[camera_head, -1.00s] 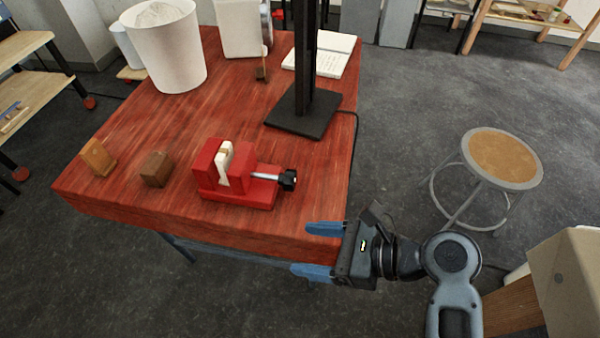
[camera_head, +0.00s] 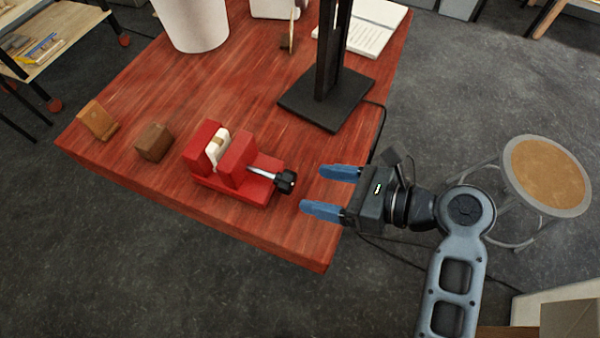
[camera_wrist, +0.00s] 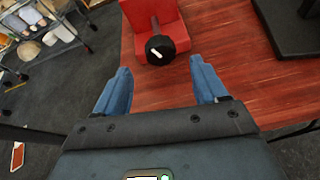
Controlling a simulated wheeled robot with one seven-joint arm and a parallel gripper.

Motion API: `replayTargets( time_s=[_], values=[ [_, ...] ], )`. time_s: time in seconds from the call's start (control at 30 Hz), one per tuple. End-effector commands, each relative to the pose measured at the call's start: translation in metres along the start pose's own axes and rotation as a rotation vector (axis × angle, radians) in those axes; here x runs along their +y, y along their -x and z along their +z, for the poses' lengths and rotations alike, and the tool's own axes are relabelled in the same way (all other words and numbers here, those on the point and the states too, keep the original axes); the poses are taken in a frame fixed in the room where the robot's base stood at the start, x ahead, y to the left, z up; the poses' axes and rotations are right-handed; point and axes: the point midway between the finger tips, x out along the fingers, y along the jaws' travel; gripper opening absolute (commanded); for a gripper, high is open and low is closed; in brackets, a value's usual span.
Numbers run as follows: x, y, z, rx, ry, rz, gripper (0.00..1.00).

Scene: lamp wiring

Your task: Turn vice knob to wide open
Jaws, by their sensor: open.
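The red vice (camera_head: 234,165) sits on the red wooden table near its front edge, with a white piece (camera_head: 216,148) between its jaws. Its black knob (camera_head: 285,181) is at the right end of a metal screw. My gripper (camera_head: 330,191) is open and empty, just right of the knob, with its blue fingers pointing at it. In the wrist view the knob (camera_wrist: 160,50) with a white mark lies ahead of the fingertips, roughly centred between them. The fingers (camera_wrist: 162,75) do not touch it. The red vice body (camera_wrist: 150,15) is cut off at the top.
A black post on a square base (camera_head: 325,98) stands behind my gripper, with a cable running down the table's right side. Two wooden blocks (camera_head: 154,142) (camera_head: 98,121) lie left of the vice. A white bin (camera_head: 195,25) and open book (camera_head: 365,30) are farther back. A stool (camera_head: 547,175) stands right.

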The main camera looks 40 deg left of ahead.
Motion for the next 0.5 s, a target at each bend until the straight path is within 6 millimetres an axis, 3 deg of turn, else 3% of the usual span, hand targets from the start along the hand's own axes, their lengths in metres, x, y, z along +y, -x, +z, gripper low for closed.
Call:
replayTargets(
  time_s=[0.3,0.5],
  values=[
    [0.001,-0.048,0.0,0.001,0.001,0.003,0.72],
    [0.0,-0.06,0.0,0.001,0.001,0.001,0.72]
  ],
)
